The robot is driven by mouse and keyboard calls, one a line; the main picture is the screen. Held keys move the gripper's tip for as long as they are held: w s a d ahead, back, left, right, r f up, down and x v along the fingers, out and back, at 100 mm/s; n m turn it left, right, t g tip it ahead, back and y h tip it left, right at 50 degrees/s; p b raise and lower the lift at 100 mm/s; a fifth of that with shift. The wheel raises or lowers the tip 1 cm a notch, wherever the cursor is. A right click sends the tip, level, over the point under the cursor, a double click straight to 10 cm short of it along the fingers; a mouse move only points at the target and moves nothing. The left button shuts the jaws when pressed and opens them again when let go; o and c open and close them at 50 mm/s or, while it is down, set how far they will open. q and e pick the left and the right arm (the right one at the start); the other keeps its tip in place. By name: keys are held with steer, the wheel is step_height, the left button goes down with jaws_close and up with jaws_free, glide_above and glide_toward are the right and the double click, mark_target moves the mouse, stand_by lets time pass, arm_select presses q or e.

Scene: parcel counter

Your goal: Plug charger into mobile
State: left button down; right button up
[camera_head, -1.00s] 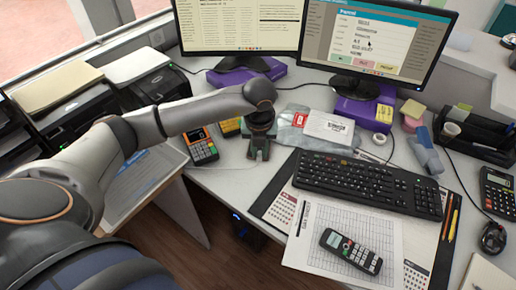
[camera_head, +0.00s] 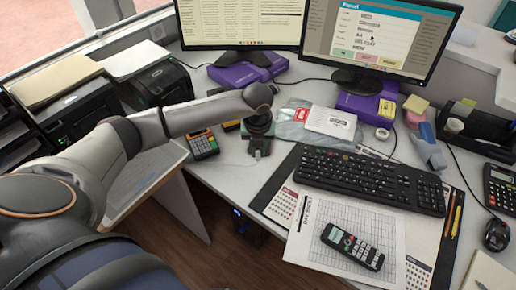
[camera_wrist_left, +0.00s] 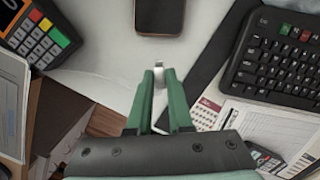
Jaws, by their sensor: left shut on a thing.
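My left gripper (camera_head: 258,150) is over the counter's near edge, between the card terminal and the keyboard. In the left wrist view its green fingers (camera_wrist_left: 160,80) are shut on a small silver-and-white plug, the charger (camera_wrist_left: 159,71), whose tip points forward. A dark mobile (camera_wrist_left: 160,16) with a brownish frame lies ahead of the tip at the top of that view, partly cut off. A gap of counter shows between plug and mobile. The mobile's port cannot be made out, and my arm covers that area in the head view. My right gripper is not in view.
A card terminal (camera_head: 202,143) stands left of the gripper. A black keyboard (camera_head: 370,182) lies to the right, on a dark desk mat. A handset (camera_head: 352,246) lies on printed paper (camera_head: 310,265). Behind are a clear bag (camera_head: 292,130) and two monitors.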

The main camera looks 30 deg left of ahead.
mark_target(257, 164)
arm_select(q)
steer(key=shift+f, duration=0.45)
steer(key=shift+f+b, duration=1.75)
steer(key=shift+f, duration=0.25)
steer(key=shift+w+a+f, duration=0.1)
steer(key=shift+f, duration=0.05)
steer(key=shift+w+a+b, duration=0.25)
steer(key=shift+w+b, duration=0.15)
steer(key=shift+w, duration=0.05)
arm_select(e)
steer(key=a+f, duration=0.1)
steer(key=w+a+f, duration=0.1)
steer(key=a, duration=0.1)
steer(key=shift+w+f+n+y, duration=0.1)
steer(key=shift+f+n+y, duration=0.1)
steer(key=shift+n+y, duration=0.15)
arm_select(q)
steer(key=shift+w, duration=0.1)
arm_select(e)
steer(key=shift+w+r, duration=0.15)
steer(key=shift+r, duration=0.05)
arm_select(q)
steer(key=shift+a+f, duration=0.1)
steer(key=shift+a, duration=0.05)
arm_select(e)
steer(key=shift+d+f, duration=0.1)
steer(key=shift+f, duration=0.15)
